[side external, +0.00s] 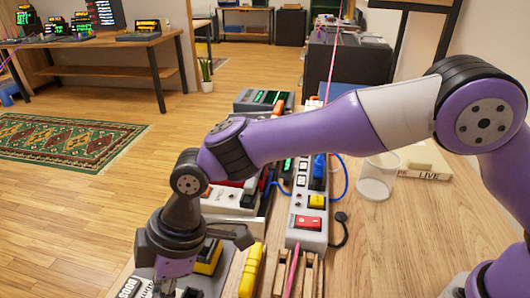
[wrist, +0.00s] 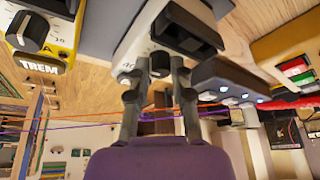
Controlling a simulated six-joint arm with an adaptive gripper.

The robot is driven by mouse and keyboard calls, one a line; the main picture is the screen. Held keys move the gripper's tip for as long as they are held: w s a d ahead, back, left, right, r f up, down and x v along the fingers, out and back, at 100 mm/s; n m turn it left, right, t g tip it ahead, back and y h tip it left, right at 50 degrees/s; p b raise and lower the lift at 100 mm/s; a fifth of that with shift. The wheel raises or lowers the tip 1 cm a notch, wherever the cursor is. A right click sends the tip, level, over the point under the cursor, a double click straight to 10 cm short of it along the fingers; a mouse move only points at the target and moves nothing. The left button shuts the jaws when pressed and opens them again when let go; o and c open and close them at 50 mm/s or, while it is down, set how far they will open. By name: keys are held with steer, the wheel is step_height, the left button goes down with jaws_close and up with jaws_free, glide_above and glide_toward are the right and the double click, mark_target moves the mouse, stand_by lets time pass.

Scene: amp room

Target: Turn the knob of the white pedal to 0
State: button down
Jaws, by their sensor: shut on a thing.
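The white pedal (wrist: 133,45) is at the top centre of the wrist view, with a dark knob (wrist: 159,64) on its face. My gripper (wrist: 157,72) has one finger on each side of this knob and is shut on it. The exact knob setting is too small to read. In the side view my gripper (side external: 165,286) is at the bottom left, pointing down, over a pale pedal (side external: 128,287) with dark lettering. The knob is hidden there, and the fingertips are cut off or hidden by the frame's lower edge.
A yellow pedal (wrist: 50,45) marked TREM is beside the white pedal. A dark blue pedal (wrist: 225,80) is on its other side. A power strip (side external: 308,240) with a red switch and a yellow marker (side external: 251,270) lie right of my gripper. A clear cup (side external: 376,178) stands farther back.

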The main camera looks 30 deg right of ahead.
steer(key=shift+w+n+g+h, duration=0.15)
steer(key=shift+n+g, duration=0.4)
steer(key=shift+n, duration=0.85)
steer(key=shift+w+n+g+h, duration=0.15)
steer(key=shift+n+g, duration=0.4)
steer(key=shift+n, duration=0.85)
steer(key=shift+s, duration=0.1)
steer(key=c, duration=1)
jaws_free()
steer(key=shift+c, duration=0.2)
steer(key=shift+s, duration=0.1)
